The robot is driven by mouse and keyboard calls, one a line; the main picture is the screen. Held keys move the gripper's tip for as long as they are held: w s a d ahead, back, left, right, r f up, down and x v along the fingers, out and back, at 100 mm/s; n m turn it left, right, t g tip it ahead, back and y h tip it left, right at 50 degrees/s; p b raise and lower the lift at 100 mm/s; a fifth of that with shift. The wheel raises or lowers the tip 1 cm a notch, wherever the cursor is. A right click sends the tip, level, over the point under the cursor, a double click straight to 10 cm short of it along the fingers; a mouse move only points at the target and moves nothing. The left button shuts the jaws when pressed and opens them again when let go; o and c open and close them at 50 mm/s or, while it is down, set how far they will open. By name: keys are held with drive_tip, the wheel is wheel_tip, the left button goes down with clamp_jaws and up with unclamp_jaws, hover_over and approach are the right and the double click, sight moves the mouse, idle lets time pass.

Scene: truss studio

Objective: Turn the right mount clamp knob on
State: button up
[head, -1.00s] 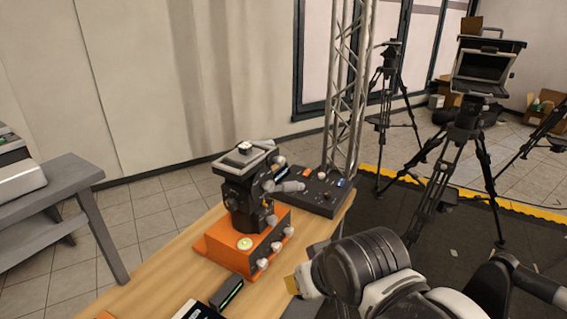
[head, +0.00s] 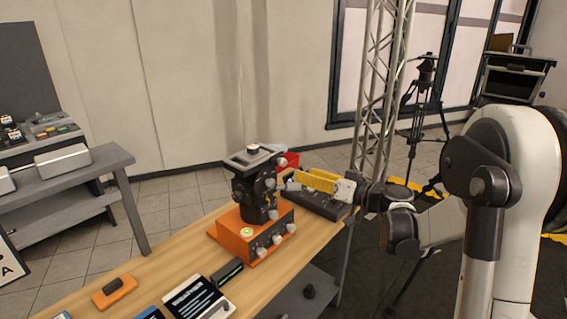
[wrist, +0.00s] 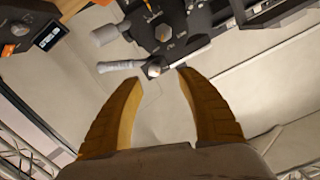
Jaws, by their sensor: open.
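The mount is a black head (head: 252,190) on an orange base (head: 240,235) on the wooden table. Pale knobs stick out of the head's right side, including an upper one (head: 281,161), and several line the base's front. I cannot tell which is the right mount clamp knob. My gripper (head: 298,179), with yellow fingers, is just right of the head, pointing at it. In the wrist view my gripper (wrist: 158,80) is open and empty.
A grey handle (wrist: 120,66) lies beside that knob. A dark control panel (head: 318,203) sits under and behind my gripper. A metal truss (head: 378,100) stands behind it. A dark device (head: 227,271) and a tablet (head: 198,298) lie on the table's near part.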

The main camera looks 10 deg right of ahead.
sight(285, 163)
drive_tip(key=shift+t, duration=0.4)
drive_tip(key=b+x, duration=0.1)
drive_tip(key=x, duration=0.2)
drive_tip(key=b+x, duration=0.1)
drive_tip(key=x, duration=0.2)
drive_tip(key=w+d+x, duration=0.1)
drive_tip(key=x, duration=0.3)
drive_tip(key=shift+b, duration=0.4)
drive_tip(key=shift+r, duration=0.1)
clamp_jaws()
